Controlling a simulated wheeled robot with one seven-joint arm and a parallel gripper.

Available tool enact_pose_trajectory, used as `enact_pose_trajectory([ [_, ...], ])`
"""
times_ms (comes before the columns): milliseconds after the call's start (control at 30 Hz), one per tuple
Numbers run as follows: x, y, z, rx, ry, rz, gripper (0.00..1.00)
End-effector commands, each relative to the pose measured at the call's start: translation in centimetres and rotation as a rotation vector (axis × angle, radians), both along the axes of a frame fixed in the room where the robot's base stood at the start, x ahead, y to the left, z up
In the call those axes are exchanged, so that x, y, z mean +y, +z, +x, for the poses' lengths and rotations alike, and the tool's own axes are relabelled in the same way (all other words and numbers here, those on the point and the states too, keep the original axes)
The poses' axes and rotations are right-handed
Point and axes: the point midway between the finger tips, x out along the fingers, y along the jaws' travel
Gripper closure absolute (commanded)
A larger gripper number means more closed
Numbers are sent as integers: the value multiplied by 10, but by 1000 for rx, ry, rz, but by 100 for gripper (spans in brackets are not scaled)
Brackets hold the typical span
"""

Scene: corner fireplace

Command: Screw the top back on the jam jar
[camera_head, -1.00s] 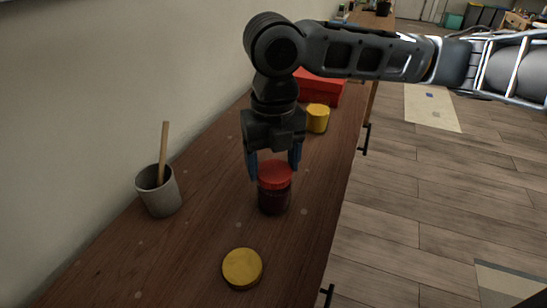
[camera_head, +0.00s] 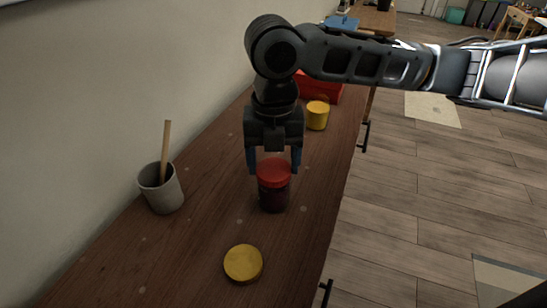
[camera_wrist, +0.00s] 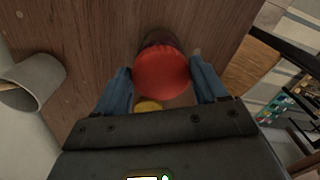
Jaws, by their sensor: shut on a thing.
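The jam jar (camera_head: 273,196), dark with a dark red body, stands upright on the wooden counter. Its red top (camera_head: 273,170) sits on its mouth and looks level; whether the thread is engaged cannot be seen. In the wrist view the red top (camera_wrist: 161,73) shows as a round disc between my two blue fingers. My gripper (camera_head: 274,170) points down from above, shut on the red top with one finger at each side. The contact itself is hard to see.
A yellow lid (camera_head: 243,263) lies flat in front of the jar. A grey cup (camera_head: 163,190) with a wooden stick stands left near the wall. Behind are a yellow jar (camera_head: 317,117) and a red box (camera_head: 320,90). The counter (camera_head: 215,215) between cup and jar is clear.

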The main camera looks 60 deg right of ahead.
Motion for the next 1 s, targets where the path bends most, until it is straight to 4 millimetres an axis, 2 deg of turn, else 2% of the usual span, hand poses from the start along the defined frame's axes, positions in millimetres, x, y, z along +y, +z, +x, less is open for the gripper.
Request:
enact_pose_trajectory([
  [200, 0, 1, 0, 1, -175, 2, 59],
  [633, 0, 0, 0, 1, -229, -1, 59],
  [1000, 0, 0, 0, 1, -470, 0, 59],
])
